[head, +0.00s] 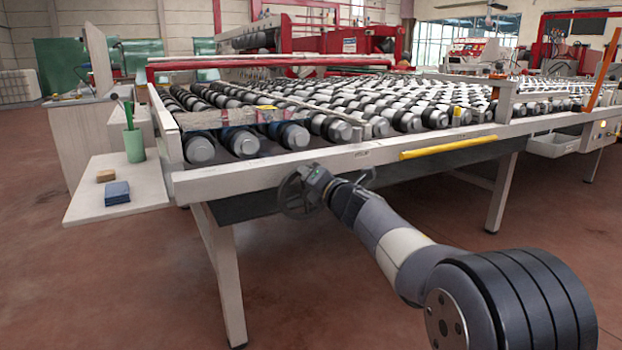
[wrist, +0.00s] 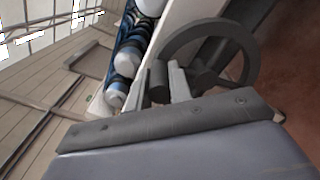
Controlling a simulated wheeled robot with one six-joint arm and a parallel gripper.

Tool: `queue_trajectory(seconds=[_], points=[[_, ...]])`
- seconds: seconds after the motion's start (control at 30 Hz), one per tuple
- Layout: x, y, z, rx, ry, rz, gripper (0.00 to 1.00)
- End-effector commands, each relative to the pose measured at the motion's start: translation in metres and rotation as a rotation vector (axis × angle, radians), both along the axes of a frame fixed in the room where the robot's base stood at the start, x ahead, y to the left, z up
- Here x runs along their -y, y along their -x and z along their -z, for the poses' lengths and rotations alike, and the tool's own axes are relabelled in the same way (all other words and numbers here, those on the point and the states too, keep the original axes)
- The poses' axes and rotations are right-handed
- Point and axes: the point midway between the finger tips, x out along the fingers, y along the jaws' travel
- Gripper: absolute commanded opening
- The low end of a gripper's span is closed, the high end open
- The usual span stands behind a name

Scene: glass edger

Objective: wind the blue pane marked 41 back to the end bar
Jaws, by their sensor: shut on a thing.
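My gripper (head: 322,184) is at the dark handwheel (head: 289,197) on the front rail of the roller table. In the wrist view my gripper (wrist: 168,84) has its two pale fingers on either side of the dark crank handle (wrist: 158,82), shut on it. The wheel rim (wrist: 244,42) shows to the right of the handle. A bluish, see-through pane (head: 228,134) seems to lie on the rollers at the table's left end. Its outline is unclear and no number is legible. I cannot tell for certain which part is the end bar.
The rollers (head: 410,120) stretch away to the right. A yellow strip (head: 448,147) is on the front rail. At left, a side shelf (head: 140,193) holds a green cup (head: 134,145), a blue block (head: 117,193) and a tan block (head: 106,176). The floor before the table is clear.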

Motion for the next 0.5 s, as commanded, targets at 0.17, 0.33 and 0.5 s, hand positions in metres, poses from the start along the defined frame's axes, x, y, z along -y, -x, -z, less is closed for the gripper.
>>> queue_trajectory(seconds=[0.17,0.33,0.5], points=[[-0.0015,0.0006,0.0011,-0.002,0.000,-0.004,0.00],[-0.0013,0.0007,0.0013,-0.003,-0.001,-0.004,0.26],[-0.0007,0.0004,0.0009,-0.002,-0.001,-0.002,0.40]])
